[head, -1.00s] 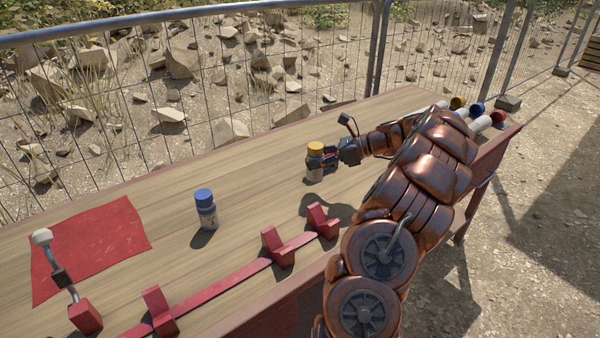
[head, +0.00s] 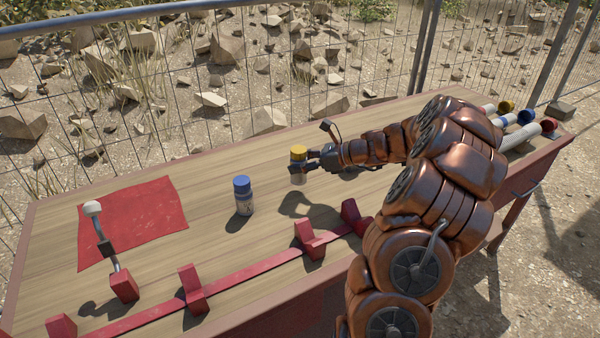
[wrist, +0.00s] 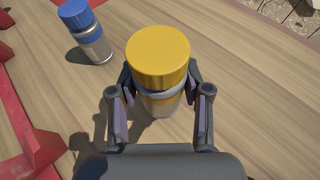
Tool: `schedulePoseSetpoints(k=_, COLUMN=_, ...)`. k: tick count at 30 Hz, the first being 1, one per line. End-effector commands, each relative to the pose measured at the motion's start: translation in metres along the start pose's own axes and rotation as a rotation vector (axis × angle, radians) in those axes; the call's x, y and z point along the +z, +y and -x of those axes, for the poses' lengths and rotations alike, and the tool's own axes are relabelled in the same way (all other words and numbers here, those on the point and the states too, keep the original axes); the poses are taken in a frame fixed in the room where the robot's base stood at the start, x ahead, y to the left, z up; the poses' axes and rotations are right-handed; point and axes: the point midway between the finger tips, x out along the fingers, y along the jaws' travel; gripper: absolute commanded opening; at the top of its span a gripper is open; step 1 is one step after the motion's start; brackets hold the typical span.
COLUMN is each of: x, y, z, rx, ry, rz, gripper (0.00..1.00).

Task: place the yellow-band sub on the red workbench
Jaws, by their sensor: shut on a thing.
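My gripper (head: 306,168) is shut on a bottle with a yellow cap (head: 298,153). It holds the bottle upright over the wooden top of the red-framed workbench (head: 215,256), seemingly a little above it, as the shadow lies apart. The wrist view shows the yellow cap (wrist: 158,57) between both fingers (wrist: 160,100); the bottle's base is partly hidden. At the bench's right end lie pale tubes with coloured ends, one with a yellow end (head: 506,106). I cannot tell whether the bottle or this tube is the yellow-band sub.
A blue-capped bottle (head: 243,197) stands left of my gripper. A red rail with blocks (head: 192,290) and a white-knobbed lever (head: 100,232) line the front edge. A wire fence (head: 150,100) runs behind the bench.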

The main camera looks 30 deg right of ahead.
Motion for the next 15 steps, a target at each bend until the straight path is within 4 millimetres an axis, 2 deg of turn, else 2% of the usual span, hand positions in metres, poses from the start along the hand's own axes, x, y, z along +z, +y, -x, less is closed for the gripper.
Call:
schedulePoseSetpoints(k=9, x=-0.029, y=0.000, z=-0.012, rx=0.001, ry=-0.001, rz=-0.005, gripper=0.00)
schedulePoseSetpoints(k=15, x=-0.032, y=0.000, z=-0.013, rx=0.000, ry=-0.001, rz=-0.001, gripper=0.00)
